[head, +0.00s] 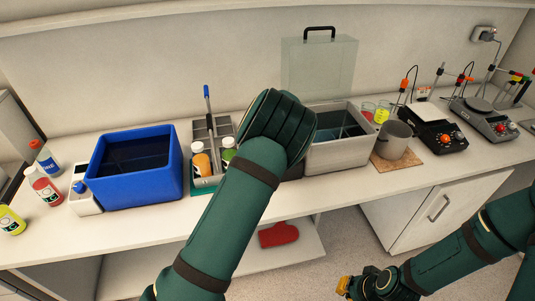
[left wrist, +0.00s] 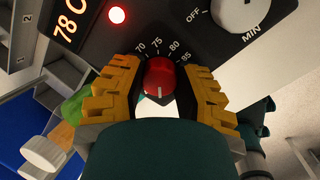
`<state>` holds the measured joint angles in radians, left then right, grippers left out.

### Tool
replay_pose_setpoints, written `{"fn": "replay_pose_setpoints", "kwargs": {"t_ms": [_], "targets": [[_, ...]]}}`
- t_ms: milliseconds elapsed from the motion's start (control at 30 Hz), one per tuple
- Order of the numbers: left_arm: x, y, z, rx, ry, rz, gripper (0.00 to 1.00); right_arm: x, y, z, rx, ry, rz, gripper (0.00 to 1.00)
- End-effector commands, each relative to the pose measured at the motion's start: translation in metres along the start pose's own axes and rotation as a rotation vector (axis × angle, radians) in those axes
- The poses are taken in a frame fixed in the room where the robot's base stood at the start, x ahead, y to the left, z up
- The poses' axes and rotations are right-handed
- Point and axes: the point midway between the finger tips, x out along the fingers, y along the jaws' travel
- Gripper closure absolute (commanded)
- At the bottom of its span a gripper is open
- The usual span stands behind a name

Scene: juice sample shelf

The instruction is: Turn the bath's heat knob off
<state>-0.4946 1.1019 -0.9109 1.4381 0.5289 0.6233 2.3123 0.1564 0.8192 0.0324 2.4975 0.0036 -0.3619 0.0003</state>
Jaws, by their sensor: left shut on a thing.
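The bath (head: 345,157) is a pale box holding dark liquid, partly hidden by my left arm in the head view. Its dark front panel fills the top of the left wrist view, with a lit red lamp (left wrist: 117,15) and a display (left wrist: 70,18) reading about 78 C. The red heat knob (left wrist: 160,75) sits below the marks 70 to 85; its white line points down in the picture. My left gripper (left wrist: 163,68) is shut on this knob, one yellow finger each side. My right gripper (head: 358,286) hangs low before the bench; its jaw opening is unclear.
A grey knob (left wrist: 242,10) marked OFF and MIN is beside the red one. A blue tub (head: 135,185) and a bottle rack (head: 207,182) stand left of the bath. A metal pot (head: 394,140) and a black stirrer (head: 437,138) stand right.

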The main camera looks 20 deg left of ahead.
Motion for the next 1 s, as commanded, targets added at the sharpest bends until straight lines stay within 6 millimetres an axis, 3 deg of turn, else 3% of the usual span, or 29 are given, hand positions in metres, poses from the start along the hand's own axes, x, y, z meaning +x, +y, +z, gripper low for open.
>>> {"fn": "replay_pose_setpoints", "kwargs": {"t_ms": [567, 600, 700, 1000], "targets": [[0.0011, -0.0014, -0.0001, -0.035, 0.001, -0.002, 1.00, -0.0024, -0.0009, -0.0004, 0.000, 0.000, -0.001, 1.00], [0.0010, -0.0014, 0.0000, -0.035, 0.001, -0.002, 0.62, -0.0024, -0.0009, -0.0004, 0.000, 0.000, -0.001, 1.00], [0.0008, -0.0011, 0.0000, -0.035, 0.001, -0.001, 0.34, -0.0024, -0.0009, -0.0004, 0.000, 0.000, -0.001, 1.00], [-0.0006, -0.0002, 0.0003, -0.035, 0.000, 0.001, 0.34, -0.0025, -0.0010, -0.0006, 0.000, 0.001, -0.001, 1.00]]}}
